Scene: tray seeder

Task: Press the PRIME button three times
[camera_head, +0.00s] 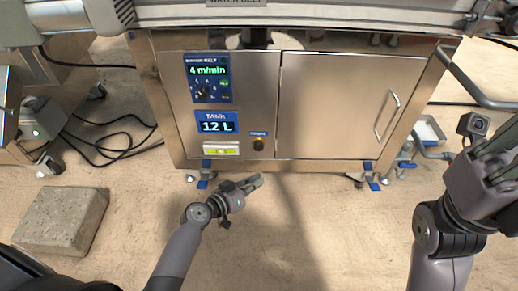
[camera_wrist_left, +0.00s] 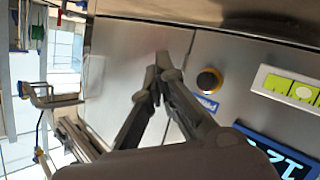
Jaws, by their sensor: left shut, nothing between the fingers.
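The PRIME button (camera_head: 258,145) is a small dark round button with a yellowish ring, under a small blue label on the steel cabinet front. In the left wrist view the button (camera_wrist_left: 209,81) shows black in its yellow ring, with the blue label (camera_wrist_left: 205,103) beside it. My left gripper (camera_head: 257,180) is below the button in the head view, shut and empty. In the left wrist view its closed fingertips (camera_wrist_left: 162,62) are to the left of the button, apart from it in the picture. My right gripper (camera_head: 500,155) is at the right edge, partly cut off.
The cabinet (camera_head: 290,165) carries a belt display (camera_head: 208,70) with a knob, a tank display (camera_head: 217,122) reading 12 L, and a yellow-green level gauge (camera_head: 220,149). A door with a handle (camera_head: 387,115) is to the right. A concrete block (camera_head: 62,220) lies on the floor at left.

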